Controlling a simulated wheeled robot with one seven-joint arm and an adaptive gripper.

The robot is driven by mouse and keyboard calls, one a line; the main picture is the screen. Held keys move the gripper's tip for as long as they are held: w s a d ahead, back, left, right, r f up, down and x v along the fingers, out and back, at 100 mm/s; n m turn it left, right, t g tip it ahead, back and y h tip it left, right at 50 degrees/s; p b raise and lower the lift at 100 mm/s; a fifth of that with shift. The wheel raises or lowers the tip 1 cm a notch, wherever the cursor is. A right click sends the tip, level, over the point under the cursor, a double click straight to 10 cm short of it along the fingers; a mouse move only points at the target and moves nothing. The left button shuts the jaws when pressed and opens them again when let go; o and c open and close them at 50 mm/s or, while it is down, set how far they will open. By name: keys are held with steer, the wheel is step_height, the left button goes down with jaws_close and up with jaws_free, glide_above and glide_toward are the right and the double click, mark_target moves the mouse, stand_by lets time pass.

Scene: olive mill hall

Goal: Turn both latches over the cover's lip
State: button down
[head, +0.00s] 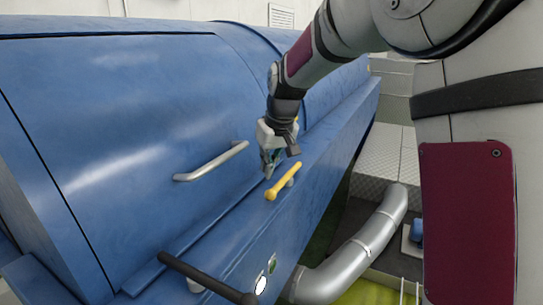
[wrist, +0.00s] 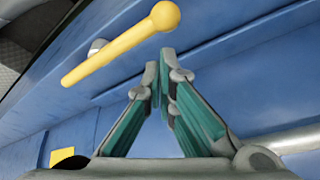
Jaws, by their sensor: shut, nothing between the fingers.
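The blue cover (head: 130,130) has a silver handle (head: 212,162) and a raised lip (head: 187,238) along its lower edge. A yellow latch (head: 283,182) with a ball end sits on the blue ledge beside the lip, its bar roughly along the edge. A black latch (head: 205,279) nearer the camera lies across the ledge; its thin end overlaps the lip in the picture. My gripper (head: 277,168) is shut and empty, just above and left of the yellow latch. In the wrist view the fingertips (wrist: 161,62) meet close to the yellow latch (wrist: 122,43), with no clear contact.
A silver pipe (head: 350,255) bends beside the machine at the lower right. Round badges (head: 261,284) sit on the machine's front face. The ledge between the two latches is clear.

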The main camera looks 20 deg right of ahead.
mark_target(276, 188)
steer(key=shift+x, duration=2.1)
steer(key=shift+s+d+p, duration=0.1)
steer(key=shift+p, duration=0.2)
steer(key=shift+s+d+n, duration=0.1)
steer(key=shift+s+n, duration=0.05)
steer(key=shift+n, duration=0.25)
steer(key=shift+s+d, duration=0.1)
steer(key=shift+s, duration=0.05)
steer(key=shift+s+d+n+g+y+p, duration=0.15)
steer(key=shift+s+d+n+y+p, duration=0.3)
steer(key=shift+n, duration=0.45)
steer(key=shift+s+d+n+g+y+p, duration=0.15)
steer(key=shift+s+d+n+y+p, duration=0.1)
steer(key=shift+s+d+n, duration=0.5)
steer(key=d+n+g+y, duration=0.1)
steer(key=d+n+g, duration=0.2)
steer(key=d+n, duration=0.6)
steer(key=n, duration=0.4)
steer(key=shift+d+g+y, duration=0.25)
steer(key=shift+g+y, duration=0.15)
steer(key=shift+d, duration=0.1)
